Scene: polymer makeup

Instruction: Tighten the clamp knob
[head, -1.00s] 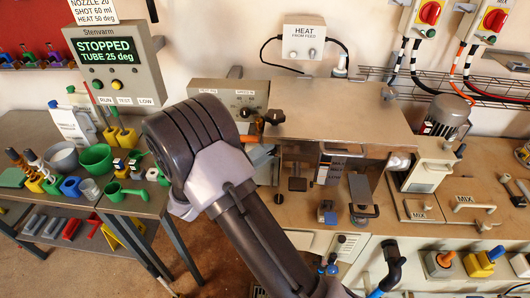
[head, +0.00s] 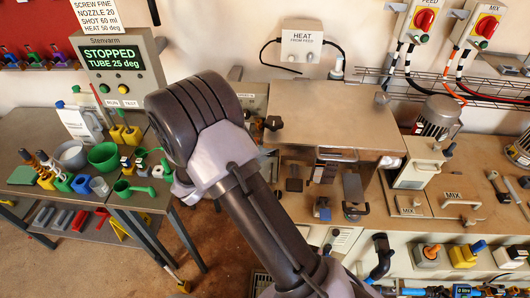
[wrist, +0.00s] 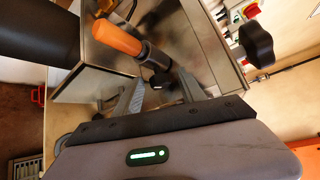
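A black lobed knob (head: 273,123), which looks like the clamp knob, sits at the left end of the steel-topped machine (head: 335,112) in the head view, just right of my arm. In the wrist view a black lobed knob (wrist: 256,43) stands out at the upper right, to the right of my fingers and apart from them. My gripper (wrist: 160,85) has its two fingers spread, with a gap between them. An orange handle (wrist: 118,37) with a metal collar lies beyond the fingers, its dark end near the gap; contact is unclear. In the head view my arm hides the gripper.
The left bench holds a green cup (head: 104,156), a jug and several small coloured items. A display post (head: 118,60) reads STOPPED, TUBE 25 deg. A HEAT box (head: 302,46) hangs on the wall. Levers and lidded boxes crowd the right counter (head: 480,205).

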